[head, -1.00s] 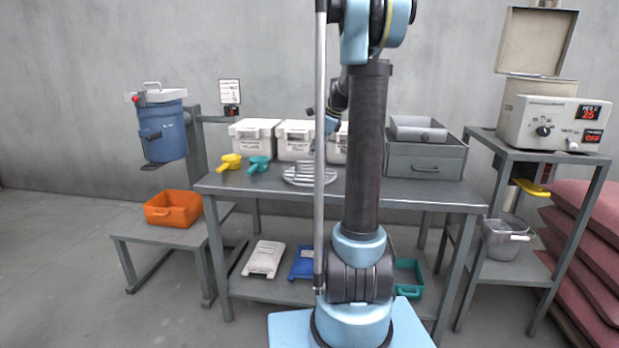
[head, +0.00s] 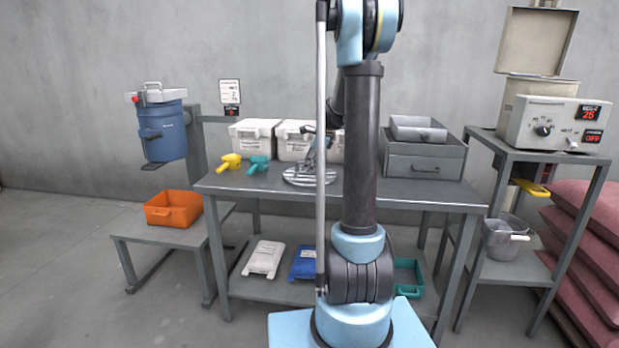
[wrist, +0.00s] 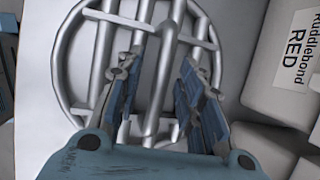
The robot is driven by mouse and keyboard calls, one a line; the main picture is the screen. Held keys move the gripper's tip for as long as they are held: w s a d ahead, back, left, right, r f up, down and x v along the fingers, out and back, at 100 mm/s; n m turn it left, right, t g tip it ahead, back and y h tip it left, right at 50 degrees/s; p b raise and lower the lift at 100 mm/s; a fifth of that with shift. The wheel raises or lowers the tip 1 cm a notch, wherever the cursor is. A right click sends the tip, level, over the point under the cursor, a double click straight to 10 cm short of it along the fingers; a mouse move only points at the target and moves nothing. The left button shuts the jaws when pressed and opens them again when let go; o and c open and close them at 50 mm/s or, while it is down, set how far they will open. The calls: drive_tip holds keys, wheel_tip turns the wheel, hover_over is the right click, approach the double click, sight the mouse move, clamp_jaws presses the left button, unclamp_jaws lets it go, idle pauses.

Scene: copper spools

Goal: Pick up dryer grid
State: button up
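The dryer grid is a round metal rack of bars, lying flat on the table; it shows in the head view (head: 296,179), partly hidden by my arm and gripper. In the wrist view its rim and bars (wrist: 62,62) fill the upper middle. My gripper (wrist: 158,66) is open, pointing down at the grid. Its two fingers are spread on either side of a raised middle bar, with no visible grip on it. In the head view my gripper (head: 316,156) is low over the grid; whether the fingertips touch it cannot be told.
White lidded boxes (head: 254,134) stand behind the grid, one close to the right finger in the wrist view. A yellow scoop (head: 229,161) and a teal scoop (head: 259,164) lie left on the table (head: 420,192). A grey drawer box (head: 424,160) stands right.

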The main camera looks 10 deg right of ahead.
idle(0.4)
drive_tip(key=shift+f, duration=0.1)
clamp_jaws()
